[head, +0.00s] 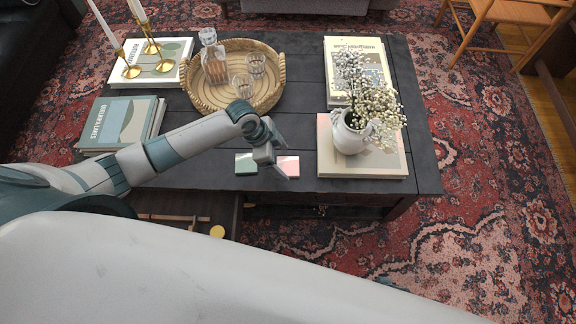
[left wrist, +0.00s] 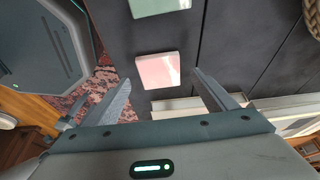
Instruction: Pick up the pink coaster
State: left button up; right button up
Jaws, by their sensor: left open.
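The pink coaster (head: 289,166) lies flat on the dark wooden table near its front edge, partly hidden by my left gripper in the head view. In the left wrist view the pink coaster (left wrist: 158,70) shows whole, ahead of and between the two fingers. My left gripper (head: 278,169) is open and empty, over the table by the coaster; its spread fingers also show in the left wrist view (left wrist: 163,88). Whether a finger touches the coaster cannot be told. My right gripper is in neither view.
A green coaster (head: 246,163) lies just left of the pink one. A white vase of flowers (head: 350,134) stands on a book (head: 385,165) to the right. A wicker tray (head: 275,95) with a decanter and glasses is behind. An open drawer (head: 180,212) is below the front edge.

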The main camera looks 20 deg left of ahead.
aim_at(288, 167)
pick_arm(q)
jog(key=shift+x, duration=1.2)
jog(key=c, duration=1.3)
